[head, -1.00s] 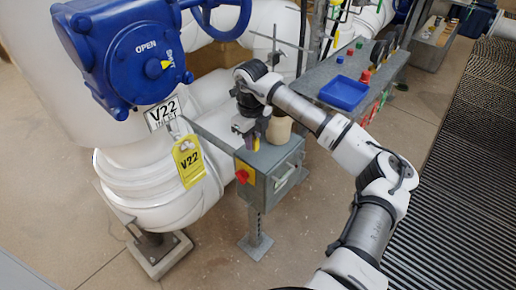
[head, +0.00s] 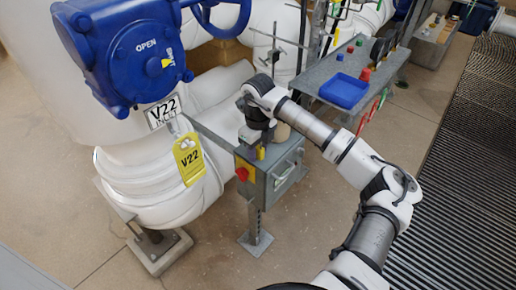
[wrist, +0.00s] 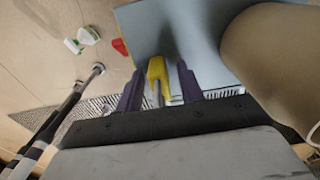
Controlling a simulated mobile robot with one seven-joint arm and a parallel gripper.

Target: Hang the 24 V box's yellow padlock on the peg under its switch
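The grey 24 V box (head: 283,172) stands on a post, with its red switch (head: 241,174) on a yellow plate on the front-left face. The yellow padlock (wrist: 157,70) is upright at the box top, between my gripper's purple fingers; a bit of it shows in the head view (head: 261,153). My gripper (wrist: 159,88) points down over the box top, its fingers on both sides of the padlock with a visible gap on each side. A red part (wrist: 120,47), seemingly the switch, shows past the box edge in the wrist view. I cannot make out the peg.
A tan cylinder (wrist: 280,60) stands on the box close to the right of my gripper. The blue V22 valve (head: 130,50) with its yellow tag (head: 190,160) is at the left. A bench with a blue tray (head: 344,90) stands behind. The floor in front is clear.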

